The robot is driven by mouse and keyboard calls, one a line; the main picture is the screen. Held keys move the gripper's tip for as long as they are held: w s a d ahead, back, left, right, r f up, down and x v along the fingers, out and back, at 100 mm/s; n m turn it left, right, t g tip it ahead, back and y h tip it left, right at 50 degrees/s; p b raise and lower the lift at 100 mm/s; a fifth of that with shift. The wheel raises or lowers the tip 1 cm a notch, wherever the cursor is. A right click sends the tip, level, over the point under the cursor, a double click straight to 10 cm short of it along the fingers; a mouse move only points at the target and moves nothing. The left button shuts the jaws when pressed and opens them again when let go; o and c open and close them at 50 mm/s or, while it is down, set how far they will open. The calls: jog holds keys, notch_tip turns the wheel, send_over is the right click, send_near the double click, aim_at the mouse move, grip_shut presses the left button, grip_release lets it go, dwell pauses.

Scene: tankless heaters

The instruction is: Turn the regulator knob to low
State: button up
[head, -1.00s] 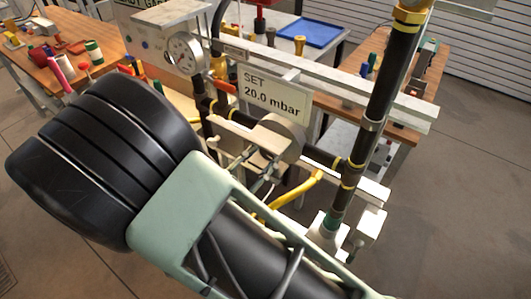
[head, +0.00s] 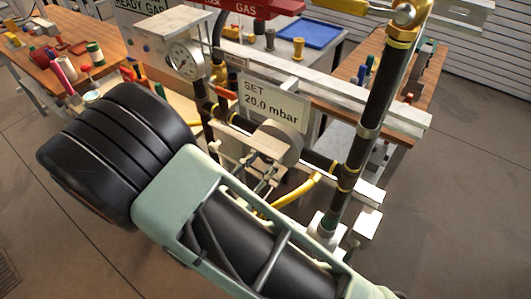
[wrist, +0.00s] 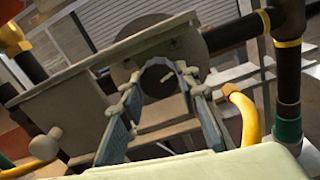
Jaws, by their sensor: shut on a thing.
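The regulator is a round grey body (wrist: 132,68) on the dark pipe run, seen close in the wrist view and below the "SET 20.0 mbar" sign (head: 273,104) in the head view. In the head view my gripper (head: 262,168) reaches the regulator, and my arm hides the knob. The knob's low marking cannot be made out.
A yellow pipe (wrist: 241,114) curves close to the right of my fingers. A dark vertical pipe (head: 372,115) stands right of the regulator, and a pressure gauge (head: 185,58) sits at upper left. Workbenches with tools (head: 52,50) stand behind.

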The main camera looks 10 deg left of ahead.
jog(key=n+p, duration=0.3)
jog(key=n, duration=0.3)
jog(key=shift+s+d+r+n, duration=0.1)
jog(key=shift+n, duration=0.2)
jog(key=n+p, duration=0.2)
jog(key=n, duration=0.3)
jog(key=shift+d+n+p, duration=0.1)
jog(key=shift+n+p, duration=0.2)
jog(key=shift+p, duration=0.05)
jog(key=o, duration=0.9)
